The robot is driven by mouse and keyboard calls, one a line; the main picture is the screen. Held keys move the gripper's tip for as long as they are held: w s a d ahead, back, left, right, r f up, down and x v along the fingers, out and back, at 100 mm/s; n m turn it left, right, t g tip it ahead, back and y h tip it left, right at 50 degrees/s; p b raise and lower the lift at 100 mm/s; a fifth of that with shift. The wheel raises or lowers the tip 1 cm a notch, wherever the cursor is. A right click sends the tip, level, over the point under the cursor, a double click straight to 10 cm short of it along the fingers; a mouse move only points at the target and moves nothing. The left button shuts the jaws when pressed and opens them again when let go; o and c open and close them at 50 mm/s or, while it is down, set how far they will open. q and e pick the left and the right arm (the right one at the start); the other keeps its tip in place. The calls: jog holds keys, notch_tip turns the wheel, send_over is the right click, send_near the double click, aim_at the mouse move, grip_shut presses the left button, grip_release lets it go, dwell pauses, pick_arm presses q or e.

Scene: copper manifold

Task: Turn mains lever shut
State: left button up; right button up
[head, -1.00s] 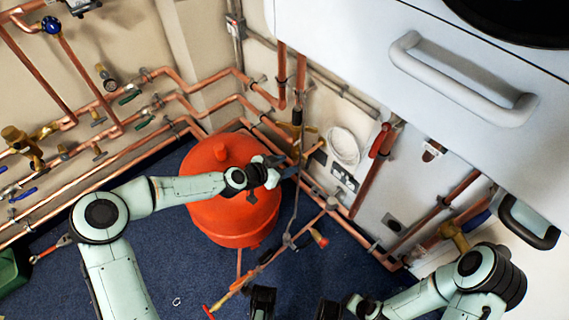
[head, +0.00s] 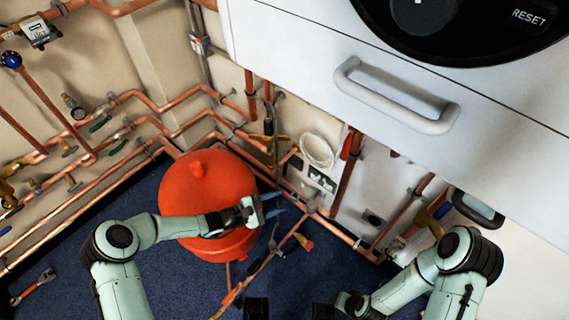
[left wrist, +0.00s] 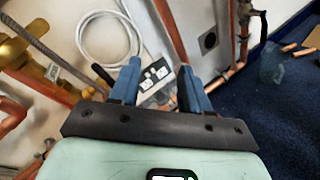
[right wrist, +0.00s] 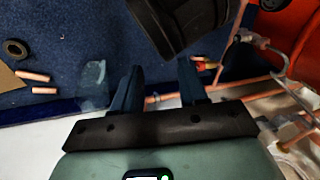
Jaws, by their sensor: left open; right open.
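I cannot tell for sure which handle is the mains lever. A brass valve with a yellow handle (head: 268,137) is on the upright pipe behind the red tank. In the left wrist view, a brass fitting with a white tag (left wrist: 45,68) lies left of the fingers, and a dark lever-like piece (left wrist: 103,75) shows just left of the left finger. My left gripper (head: 273,204) is open and empty, beside the tank's right side, apart from the valve; its spread fingers also show in the left wrist view (left wrist: 160,68). My right gripper (right wrist: 160,68) is open and empty.
The red tank (head: 205,182) stands under my left forearm. A white boiler with a bar handle (head: 395,98) overhangs the upper right. Copper pipes (head: 165,105) line the wall. A pipe branch with a red handle (head: 303,241) is near my left gripper. Blue carpet (head: 175,280) is open in front.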

pick_arm(q)
jog(key=w+a+n+t+y, duration=0.35)
jog(key=a+n+t, duration=0.2)
jog(key=n, duration=0.55)
jog(key=b, duration=0.2)
send_near(284, 165)
jog(key=shift+n+t+h, duration=0.25)
jog(key=shift+n+t, duration=0.15)
jog(key=shift+t, duration=0.05)
jog(key=w+d, duration=0.1)
jog(key=w+d+f, duration=0.1)
jog(key=w, duration=0.1)
jog(key=shift+d, duration=0.35)
jog(key=b+x, duration=0.1)
jog(key=x, duration=0.4)
jog(key=shift+w+b, duration=0.15)
jog(key=shift+b, duration=0.2)
jog(key=shift+w+d+r, duration=0.1)
jog(key=shift+w+d, duration=0.25)
jog(key=shift+w, duration=0.05)
pick_arm(e)
notch_tip(284, 165, down, 6)
jog(key=s+d+g, duration=0.1)
jog(key=s+d, duration=0.1)
jog(key=shift+r, duration=0.25)
jog(key=shift+s, duration=0.1)
pick_arm(q)
grip_shut()
pick_arm(e)
jog(key=shift+a, duration=0.1)
